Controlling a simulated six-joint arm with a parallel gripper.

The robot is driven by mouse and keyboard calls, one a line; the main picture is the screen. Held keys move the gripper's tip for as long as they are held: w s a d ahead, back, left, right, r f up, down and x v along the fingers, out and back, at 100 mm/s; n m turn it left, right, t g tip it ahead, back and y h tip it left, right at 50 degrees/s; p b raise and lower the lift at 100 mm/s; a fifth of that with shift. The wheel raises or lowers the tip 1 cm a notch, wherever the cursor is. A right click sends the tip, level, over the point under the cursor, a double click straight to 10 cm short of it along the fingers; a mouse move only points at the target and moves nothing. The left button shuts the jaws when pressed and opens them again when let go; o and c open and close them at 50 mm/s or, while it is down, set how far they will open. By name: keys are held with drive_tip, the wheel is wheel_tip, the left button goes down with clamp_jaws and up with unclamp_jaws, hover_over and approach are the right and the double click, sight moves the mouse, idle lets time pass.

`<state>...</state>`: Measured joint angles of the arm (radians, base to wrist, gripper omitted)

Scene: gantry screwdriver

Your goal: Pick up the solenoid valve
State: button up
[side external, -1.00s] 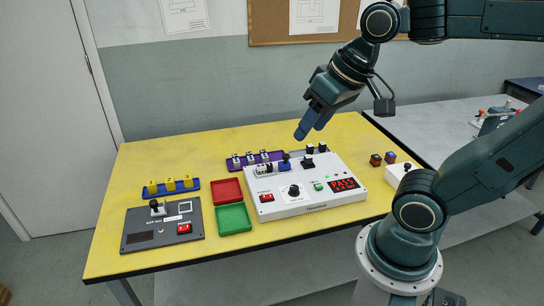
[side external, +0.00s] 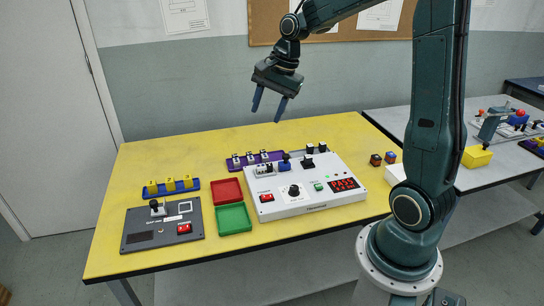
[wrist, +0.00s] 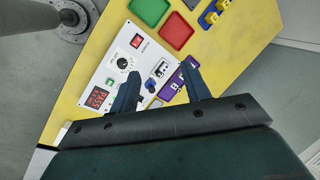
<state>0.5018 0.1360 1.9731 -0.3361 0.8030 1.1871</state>
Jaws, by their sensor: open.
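My gripper (side external: 269,108) is open and empty, high above the back of the yellow table. Its two fingers also show apart in the wrist view (wrist: 159,70). No part is clearly labelled as the solenoid valve. A small blue block with a black top (side external: 285,164) sits upright on the back left of the white test console (side external: 310,199), below my gripper. It also shows in the wrist view (wrist: 151,87), between the fingers. Several small white-and-black parts stand in the purple tray (side external: 232,168) behind the console. My gripper touches none of these parts.
Red (side external: 227,190) and green (side external: 233,218) trays lie left of the console. A blue tray of yellow parts (side external: 170,184) and a grey control box (side external: 163,228) are farther left. Two small dark blocks (side external: 383,160) stand right of the console. The table's back left is clear.

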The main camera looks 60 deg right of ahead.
drive_tip(key=w+d+f+m+y, duration=0.1)
drive_tip(key=d+f+m, duration=0.4)
drive_tip(key=d+f, duration=0.2)
drive_tip(key=w+d+f+m+y, duration=0.1)
drive_tip(key=w+d+f+m, duration=0.1)
drive_tip(key=d+f+m, duration=0.3)
drive_tip(key=d+f, duration=0.2)
drive_tip(key=d, duration=0.1)
drive_tip(key=shift+w+f+m, duration=0.2)
drive_tip(key=shift+w+m, duration=0.1)
drive_tip(key=shift+m, duration=0.1)
drive_tip(key=shift+f, duration=0.1)
hover_over(265, 165)
drive_tip(key=s+d, duration=0.2)
drive_tip(key=f, duration=0.7)
drive_tip(key=shift+a+f, duration=0.1)
drive_tip(key=shift+a, duration=0.15)
drive_tip(key=shift+f, duration=0.25)
drive_tip(key=shift+x, duration=2.6)
drive_tip(key=shift+w, duration=0.15)
